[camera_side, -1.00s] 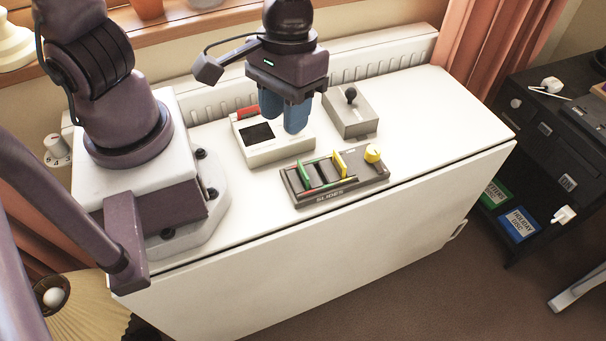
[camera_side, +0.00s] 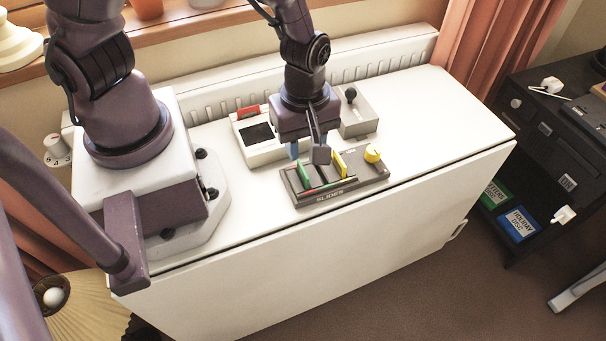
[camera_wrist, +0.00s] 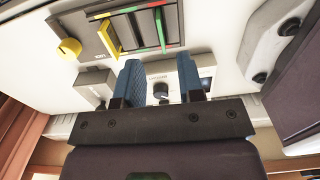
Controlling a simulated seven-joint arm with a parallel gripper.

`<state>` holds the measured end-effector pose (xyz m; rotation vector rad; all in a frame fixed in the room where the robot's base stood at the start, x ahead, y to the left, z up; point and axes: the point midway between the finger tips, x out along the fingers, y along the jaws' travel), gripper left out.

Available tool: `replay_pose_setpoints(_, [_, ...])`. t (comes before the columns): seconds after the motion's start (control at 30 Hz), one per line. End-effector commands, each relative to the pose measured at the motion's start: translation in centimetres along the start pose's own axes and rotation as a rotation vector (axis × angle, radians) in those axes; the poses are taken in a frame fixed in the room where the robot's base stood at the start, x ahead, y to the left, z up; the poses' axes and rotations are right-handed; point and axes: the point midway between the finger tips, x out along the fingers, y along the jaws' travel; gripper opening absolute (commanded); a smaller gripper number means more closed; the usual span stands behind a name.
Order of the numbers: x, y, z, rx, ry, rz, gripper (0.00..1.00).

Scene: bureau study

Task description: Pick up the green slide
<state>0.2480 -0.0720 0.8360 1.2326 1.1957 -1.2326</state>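The green slide (camera_side: 304,177) stands upright in the left part of the dark grey slide box (camera_side: 318,198), labelled SLIDES. It also shows edge-on in the wrist view (camera_wrist: 160,27). A yellow slide (camera_side: 341,163) stands to its right in the same box and shows at the left in the wrist view (camera_wrist: 108,38). My gripper (camera_wrist: 160,66) is open and empty, its two blue fingers well apart. In the side view it hangs above and behind the box, with its fingers partly hidden by the wrist camera. I see no contact with the green slide.
A yellow knob (camera_side: 373,154) sits at the box's right end. Behind are a white device with a dark screen (camera_side: 257,133) and a red piece (camera_side: 248,112), and a grey joystick box (camera_side: 358,120). The white top is clear to the right.

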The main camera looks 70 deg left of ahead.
Motion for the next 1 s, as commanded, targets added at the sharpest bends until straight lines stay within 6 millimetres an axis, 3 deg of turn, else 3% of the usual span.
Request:
replay_pose_setpoints(0.1, [1.4, 0.1, -0.1, 0.000, 0.000, 0.000, 0.35])
replay_pose_setpoints(0.37, [2.7, 0.0, -0.1, -0.001, 0.000, 0.000, 0.35])
replay_pose_setpoints(0.7, [6.5, -0.1, -0.3, -0.001, -0.001, 0.001, 0.35])
replay_pose_setpoints(1.0, [7.3, -0.1, -0.3, 0.003, 0.000, 0.001, 0.35])
